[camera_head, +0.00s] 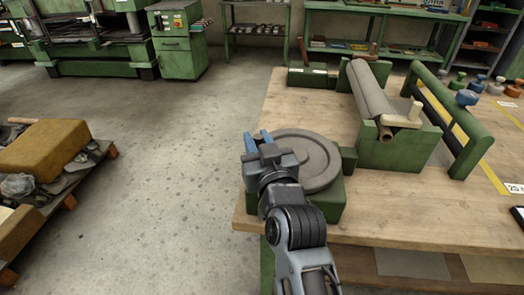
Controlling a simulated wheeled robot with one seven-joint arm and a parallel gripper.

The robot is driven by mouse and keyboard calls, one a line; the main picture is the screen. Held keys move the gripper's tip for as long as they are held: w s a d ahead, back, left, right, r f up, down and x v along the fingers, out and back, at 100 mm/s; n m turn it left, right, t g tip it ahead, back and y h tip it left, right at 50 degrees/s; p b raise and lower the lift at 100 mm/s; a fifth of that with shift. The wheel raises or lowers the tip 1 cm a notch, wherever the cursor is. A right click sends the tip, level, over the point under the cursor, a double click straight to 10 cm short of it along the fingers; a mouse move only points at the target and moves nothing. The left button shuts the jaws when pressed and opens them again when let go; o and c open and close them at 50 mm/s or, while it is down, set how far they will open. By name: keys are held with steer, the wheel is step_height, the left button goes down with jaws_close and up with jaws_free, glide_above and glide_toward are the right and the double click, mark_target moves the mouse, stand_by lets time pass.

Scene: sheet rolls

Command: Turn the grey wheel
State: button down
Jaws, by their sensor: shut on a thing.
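The grey wheel (317,158) is a flat, round disc with a raised rim and a ring on its face. It lies on a green block (330,200) at the left front corner of the wooden table. My gripper (258,141) has blue fingers and is at the left edge of the wheel, shut on it. The dark hand and wrist cover the wheel's left and front part, so the exact place of contact is hidden.
A green stand holding a grey roll (371,90) is on the table (295,105) behind and right of the wheel. A green rail frame (455,122) and several knobs are farther right. Open concrete floor (165,165) lies left of the table. A pallet with a yellow-brown block (50,157) stands far left.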

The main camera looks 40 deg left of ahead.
steer(key=shift+w+a+b, duration=0.4)
steer(key=shift+w+a, duration=0.05)
steer(key=shift+a, duration=0.15)
steer(key=shift+w, duration=0.1)
steer(key=c, duration=1.1)
jaws_free()
steer(key=shift+b+v, duration=0.5)
steer(key=shift+v, duration=3.4)
